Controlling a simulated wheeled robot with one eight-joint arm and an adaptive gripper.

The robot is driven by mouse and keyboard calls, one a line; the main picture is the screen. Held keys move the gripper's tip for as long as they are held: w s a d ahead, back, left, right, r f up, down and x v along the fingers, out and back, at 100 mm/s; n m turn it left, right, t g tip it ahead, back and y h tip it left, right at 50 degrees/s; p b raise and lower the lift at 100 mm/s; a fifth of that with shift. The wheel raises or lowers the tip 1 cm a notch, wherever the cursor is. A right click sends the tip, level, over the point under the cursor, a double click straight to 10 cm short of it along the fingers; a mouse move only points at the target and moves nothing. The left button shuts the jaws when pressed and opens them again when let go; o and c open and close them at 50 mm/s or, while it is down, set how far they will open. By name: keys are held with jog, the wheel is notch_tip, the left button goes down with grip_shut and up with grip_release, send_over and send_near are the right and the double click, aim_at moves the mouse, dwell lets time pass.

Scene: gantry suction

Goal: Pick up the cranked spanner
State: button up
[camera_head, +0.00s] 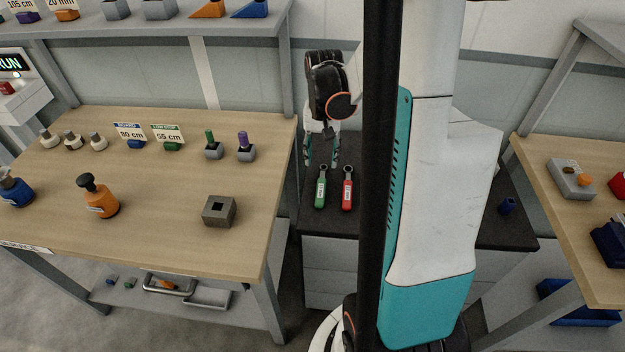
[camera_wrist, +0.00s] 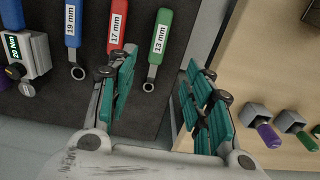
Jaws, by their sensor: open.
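Three spanners lie on a dark worktop (camera_wrist: 60,125). The green spanner (camera_wrist: 160,35), labelled 13 mm, shows between my fingers in the wrist view, its ring end towards me. The red spanner (camera_wrist: 117,30), labelled 17 mm, has its lower end hidden behind my left finger. The blue spanner (camera_wrist: 73,25), labelled 19 mm, lies further left. In the head view the green (camera_head: 320,195) and red (camera_head: 347,195) spanners show; the blue one does not. I cannot tell which spanner is cranked. My gripper (camera_wrist: 160,60) is open and empty, just beyond the ring ends.
A wooden bench (camera_head: 150,190) with bottles, sockets and a grey block (camera_head: 219,211) stands close on the left in the head view. Another bench (camera_head: 560,230) is at right.

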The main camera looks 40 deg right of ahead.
jog(key=b, duration=0.3)
send_over(321, 187)
jog(key=f, duration=0.8)
jog(key=shift+s+a, duration=0.15)
jog(key=shift+a, duration=0.1)
jog(key=f, duration=0.1)
jog(key=f+b, duration=0.1)
jog(key=f, duration=0.1)
jog(key=f+b, duration=0.1)
jog(key=f, duration=0.1)
jog(key=shift+w+d+f, duration=0.15)
jog(key=shift+w+d, duration=0.05)
jog(key=shift+d, duration=0.1)
grip_shut()
